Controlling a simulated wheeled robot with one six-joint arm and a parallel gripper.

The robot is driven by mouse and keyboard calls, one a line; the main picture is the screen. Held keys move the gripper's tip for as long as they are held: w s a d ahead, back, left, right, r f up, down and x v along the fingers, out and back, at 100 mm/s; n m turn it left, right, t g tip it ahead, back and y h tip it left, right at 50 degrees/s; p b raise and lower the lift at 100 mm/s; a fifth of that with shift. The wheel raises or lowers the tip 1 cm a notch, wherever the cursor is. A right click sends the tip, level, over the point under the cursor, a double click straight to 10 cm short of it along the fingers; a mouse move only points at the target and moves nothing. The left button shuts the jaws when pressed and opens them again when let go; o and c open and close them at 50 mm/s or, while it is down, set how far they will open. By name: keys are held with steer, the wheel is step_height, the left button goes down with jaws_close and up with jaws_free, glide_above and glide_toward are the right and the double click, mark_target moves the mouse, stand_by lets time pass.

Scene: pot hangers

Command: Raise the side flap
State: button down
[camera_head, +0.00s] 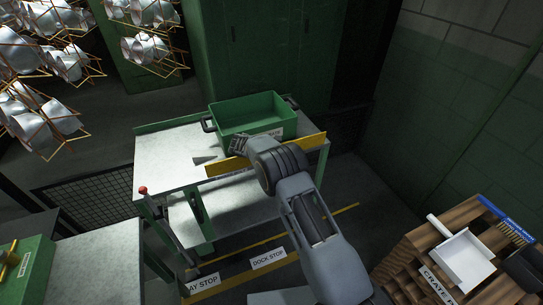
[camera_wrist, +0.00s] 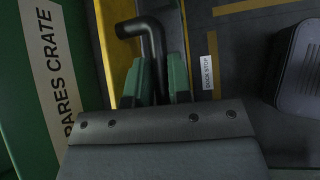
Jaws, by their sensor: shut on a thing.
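The side flap (camera_head: 224,167) is a long yellow panel along the near edge of the grey cart top. In the wrist view its yellow face (camera_wrist: 119,40) runs beside the green crate. A black bent handle (camera_wrist: 147,28) stands out beside it. My gripper (camera_wrist: 155,80) has green fingers and is shut on this handle. In the head view my gripper (camera_head: 240,145) is at the middle of the flap, and my arm covers part of it. The fingertips are hidden there. The flap looks roughly upright, but its exact angle is unclear.
A green spares crate (camera_head: 255,113) stands on the cart (camera_head: 160,155) just behind the flap. A red-knobbed lever (camera_head: 143,190) is at the cart's left. A wooden crate stack (camera_head: 415,255) is at lower right. Yellow-lined floor lies below.

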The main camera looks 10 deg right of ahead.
steer(key=shift+a, duration=0.1)
steer(key=c, duration=1.3)
jaws_free()
steer(key=shift+w+a+f, duration=0.1)
steer(key=shift+o, duration=1.2)
steer(key=b+v, duration=0.2)
steer(key=v, duration=1.1)
steer(key=shift+s+r, duration=0.2)
steer(key=shift+r, duration=0.15)
steer(key=shift+a, duration=0.15)
